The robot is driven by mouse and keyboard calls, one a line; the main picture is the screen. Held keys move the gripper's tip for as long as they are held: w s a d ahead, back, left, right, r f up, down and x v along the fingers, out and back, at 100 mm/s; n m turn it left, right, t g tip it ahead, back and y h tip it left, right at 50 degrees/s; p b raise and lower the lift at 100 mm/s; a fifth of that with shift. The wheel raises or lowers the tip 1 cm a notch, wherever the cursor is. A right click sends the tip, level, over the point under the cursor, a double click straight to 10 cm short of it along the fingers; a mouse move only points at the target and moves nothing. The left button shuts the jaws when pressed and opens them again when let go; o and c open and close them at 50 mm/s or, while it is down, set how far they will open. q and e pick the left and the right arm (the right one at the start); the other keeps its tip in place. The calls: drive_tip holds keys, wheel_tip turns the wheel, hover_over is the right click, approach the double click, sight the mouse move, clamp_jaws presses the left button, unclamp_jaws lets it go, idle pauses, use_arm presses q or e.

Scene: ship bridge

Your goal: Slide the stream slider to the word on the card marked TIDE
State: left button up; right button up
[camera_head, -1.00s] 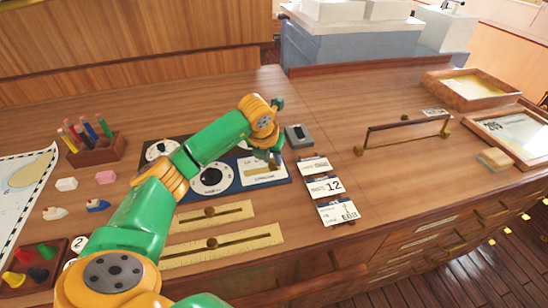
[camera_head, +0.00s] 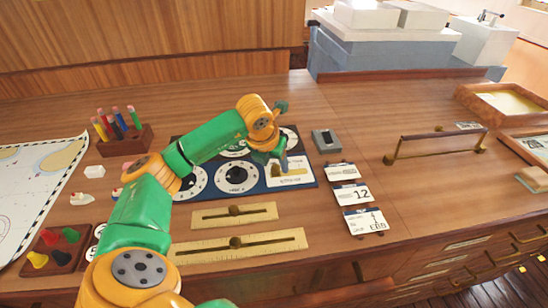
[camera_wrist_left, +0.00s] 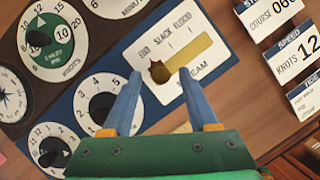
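The stream slider is a white plate (camera_head: 291,172) on the blue instrument panel. In the left wrist view it carries the words EBB, SLACK and FLOOD beside a brass slot, and its dark brass knob (camera_wrist_left: 160,72) sits at the EBB end. My left gripper (camera_wrist_left: 160,76) is open, with one blue finger on either side of the knob; I cannot tell whether they touch it. In the head view my left gripper (camera_head: 281,160) is over the plate and partly hides it. The TIDE card (camera_head: 365,222) is the lowest of three cards and appears to read EBB. My right gripper is out of view.
Round dials (camera_head: 236,177) share the panel with the slider. Two brass rulers with knobs (camera_head: 235,214) lie in front. A small grey device (camera_head: 326,141), a raised handle bar (camera_head: 435,145) and a pencil holder (camera_head: 125,141) stand around. Bare wood lies right of the cards.

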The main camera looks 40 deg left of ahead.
use_arm(q)
drive_tip(key=b+v, duration=0.1)
drive_tip(key=v, duration=0.6)
